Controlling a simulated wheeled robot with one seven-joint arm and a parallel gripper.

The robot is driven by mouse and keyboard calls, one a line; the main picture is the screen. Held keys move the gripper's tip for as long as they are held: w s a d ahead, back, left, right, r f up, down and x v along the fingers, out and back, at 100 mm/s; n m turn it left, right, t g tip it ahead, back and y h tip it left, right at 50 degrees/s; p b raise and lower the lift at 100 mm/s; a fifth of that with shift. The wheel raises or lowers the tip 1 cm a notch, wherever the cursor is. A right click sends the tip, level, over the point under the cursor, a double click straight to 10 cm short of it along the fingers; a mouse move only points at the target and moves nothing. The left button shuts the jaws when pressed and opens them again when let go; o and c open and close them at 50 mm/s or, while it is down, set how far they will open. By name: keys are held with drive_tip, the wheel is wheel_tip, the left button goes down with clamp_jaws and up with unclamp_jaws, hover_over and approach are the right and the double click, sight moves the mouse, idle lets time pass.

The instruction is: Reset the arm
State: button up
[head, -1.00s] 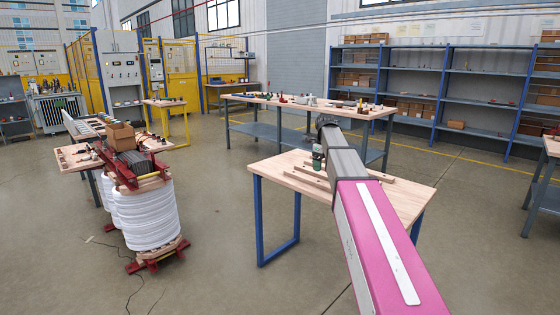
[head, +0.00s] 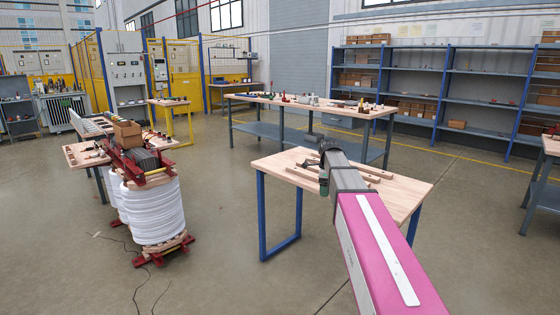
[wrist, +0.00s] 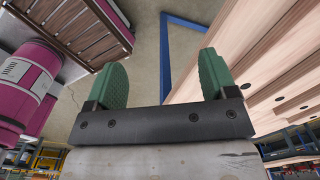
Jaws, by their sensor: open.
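My gripper (wrist: 163,76) is open in the wrist view, with its two green fingers apart and nothing between them. Beyond the fingers I see bare floor and a blue table leg frame. In the head view my gripper (head: 323,182) hangs at the end of my pink and grey arm, over the near wooden table (head: 279,169), where it is small and partly hidden by the wrist.
Wooden strips (head: 376,170) lie on the near table, partly behind my arm. A long workbench (head: 262,98) with small items stands behind it. A coil assembly (head: 157,213) stands on the left. Shelves (head: 410,69) line the back wall. Open floor lies between.

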drive_tip(key=s+f+n, duration=2.1)
drive_tip(key=s+f, duration=0.1)
drive_tip(key=s, duration=0.3)
drive_tip(key=shift+s+a+f, duration=0.2)
drive_tip(key=shift+s+f, duration=0.1)
drive_tip(key=shift+f, duration=0.05)
